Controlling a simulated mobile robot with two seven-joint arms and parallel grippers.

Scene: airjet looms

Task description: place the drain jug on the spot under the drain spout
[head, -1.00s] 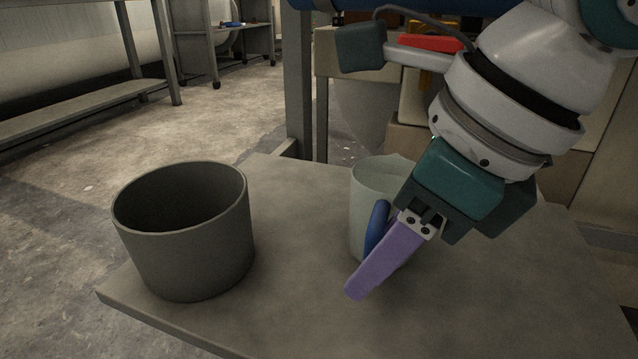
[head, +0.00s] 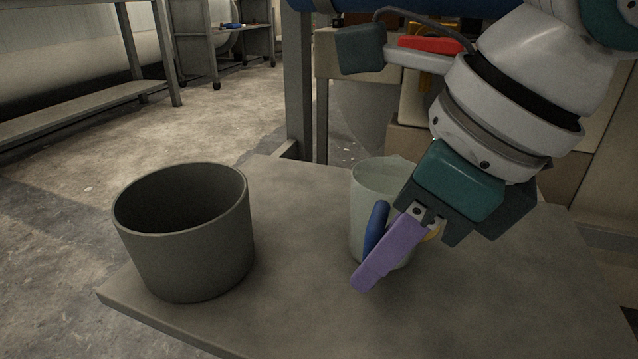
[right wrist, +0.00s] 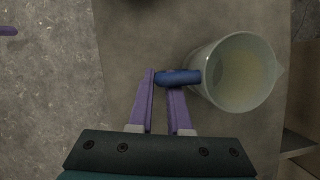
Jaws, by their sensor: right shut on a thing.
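The drain jug (head: 368,190) is a pale, translucent cup with a blue handle (head: 376,226). It stands upright on the grey tabletop, partly hidden by my right gripper. In the right wrist view the jug (right wrist: 240,72) shows from above, with a yellowish tint inside. My right gripper (head: 388,250) has purple fingers, shut on the blue handle. In the right wrist view its fingertips (right wrist: 161,82) are on either side of the handle's outer end.
A grey, open, empty-looking bucket (head: 185,235) stands at the left of the tabletop (head: 300,290), clear of the jug. Bare tabletop lies between them. A metal post (head: 298,85) rises behind the table, and boxes stand behind my right arm.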

